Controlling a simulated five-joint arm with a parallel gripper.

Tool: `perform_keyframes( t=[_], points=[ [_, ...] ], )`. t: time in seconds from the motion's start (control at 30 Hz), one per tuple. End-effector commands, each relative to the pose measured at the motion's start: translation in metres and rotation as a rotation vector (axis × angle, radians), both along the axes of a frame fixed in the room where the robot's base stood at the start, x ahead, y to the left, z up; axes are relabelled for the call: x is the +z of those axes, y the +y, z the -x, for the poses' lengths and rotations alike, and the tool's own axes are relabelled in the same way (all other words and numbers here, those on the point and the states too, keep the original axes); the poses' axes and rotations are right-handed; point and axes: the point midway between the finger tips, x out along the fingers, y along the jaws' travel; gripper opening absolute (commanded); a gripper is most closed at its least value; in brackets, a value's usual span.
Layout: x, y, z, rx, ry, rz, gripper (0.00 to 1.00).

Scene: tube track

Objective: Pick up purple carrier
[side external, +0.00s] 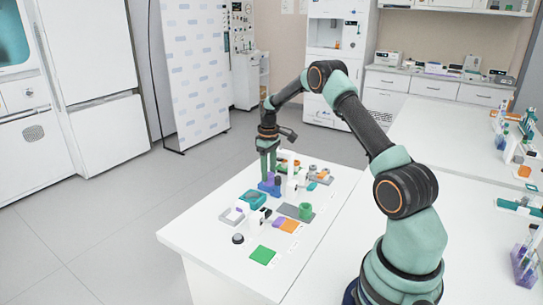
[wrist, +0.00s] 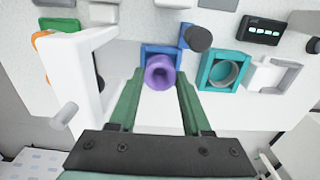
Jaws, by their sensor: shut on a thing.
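The purple carrier (wrist: 160,72) is a round, ring-like piece with a dark hollow, seen in the wrist view between the two green fingers. My gripper (wrist: 160,84) is shut on it. The carrier is at the blue square holder (wrist: 146,50); I cannot tell whether it is still seated in it or just above. In the side view my gripper (side external: 268,172) points down over the blue holder (side external: 268,187), and the carrier is hard to make out there.
A teal holder (wrist: 206,72) with a round opening and a white-grey square tray (wrist: 285,75) sit to the right in the wrist view. A dark knob (wrist: 199,38) is close by the blue holder. A white upright frame (wrist: 83,75) stands left. A green pad (side external: 263,255) lies near the table's front.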

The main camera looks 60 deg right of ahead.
Motion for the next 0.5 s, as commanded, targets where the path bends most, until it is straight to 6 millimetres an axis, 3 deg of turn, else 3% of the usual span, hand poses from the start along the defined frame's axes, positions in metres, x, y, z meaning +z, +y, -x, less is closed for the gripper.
perform_keyframes(
  t=[0.5],
  points=[
    [0.039, 0.000, -0.001, 0.000, -0.002, 0.001, 0.13]
  ],
)
